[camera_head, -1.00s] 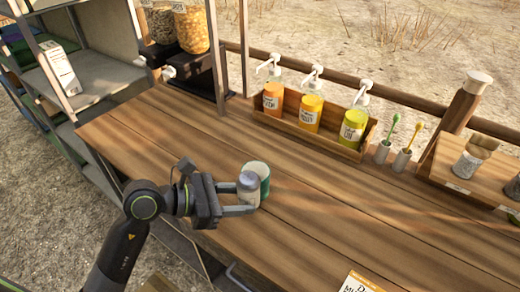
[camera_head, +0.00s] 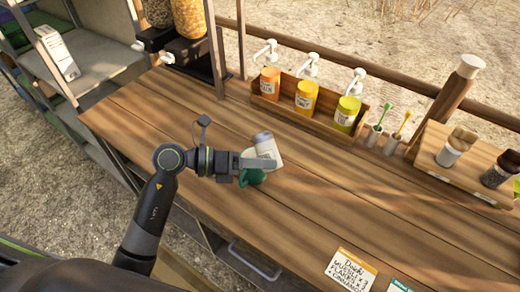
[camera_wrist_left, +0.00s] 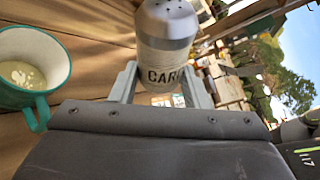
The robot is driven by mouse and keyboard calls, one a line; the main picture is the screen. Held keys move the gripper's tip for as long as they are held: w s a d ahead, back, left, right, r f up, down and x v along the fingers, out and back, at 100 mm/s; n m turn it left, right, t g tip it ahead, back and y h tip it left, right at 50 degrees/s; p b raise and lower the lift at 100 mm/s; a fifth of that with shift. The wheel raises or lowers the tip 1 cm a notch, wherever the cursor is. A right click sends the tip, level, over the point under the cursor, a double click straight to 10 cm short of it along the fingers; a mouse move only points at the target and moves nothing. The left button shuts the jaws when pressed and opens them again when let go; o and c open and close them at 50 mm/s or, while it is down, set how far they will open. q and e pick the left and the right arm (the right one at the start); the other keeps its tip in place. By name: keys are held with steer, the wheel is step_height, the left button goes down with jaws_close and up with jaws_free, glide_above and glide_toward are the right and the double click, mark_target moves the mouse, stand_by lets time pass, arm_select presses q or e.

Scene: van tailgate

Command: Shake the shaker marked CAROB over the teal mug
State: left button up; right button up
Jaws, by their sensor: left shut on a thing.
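My left gripper (camera_head: 262,163) is shut on a pale shaker with a grey perforated cap (camera_head: 266,147). In the left wrist view the shaker (camera_wrist_left: 167,50) sits between both fingers, and its label reads "CARO", the rest hidden. In the head view the shaker is tilted and above the tabletop. The teal mug (camera_head: 253,178) stands upright on the counter just below the gripper, partly covered by it. In the left wrist view the mug (camera_wrist_left: 35,75) is at the left, apart from the shaker, with pale, lightly speckled contents. My right gripper is out of view.
A wooden box (camera_head: 300,115) with several pump bottles stands at the counter's back edge. Two small holders with brushes (camera_head: 378,133) are beside it. A raised wooden shelf (camera_head: 455,170) with jars is at the right. An order card (camera_head: 350,272) lies in front. The middle counter is clear.

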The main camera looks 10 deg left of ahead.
arm_select(q)
steer(key=n+h+p, duration=0.1)
steer(key=n+p, duration=0.1)
steer(key=n, duration=0.2)
steer(key=w+a+n+t+h+p, duration=0.1)
steer(key=n+h+p, duration=0.1)
steer(key=n, duration=0.3)
steer(key=w+a+r+n+t+h+p, duration=0.1)
steer(key=n+p, duration=0.1)
steer(key=n, duration=0.2)
steer(key=shift+w+h, duration=0.15)
steer(key=shift+h, duration=0.15)
step_height(320, 180, up, 5)
steer(key=p, duration=0.4)
steer(key=shift+f, duration=0.1)
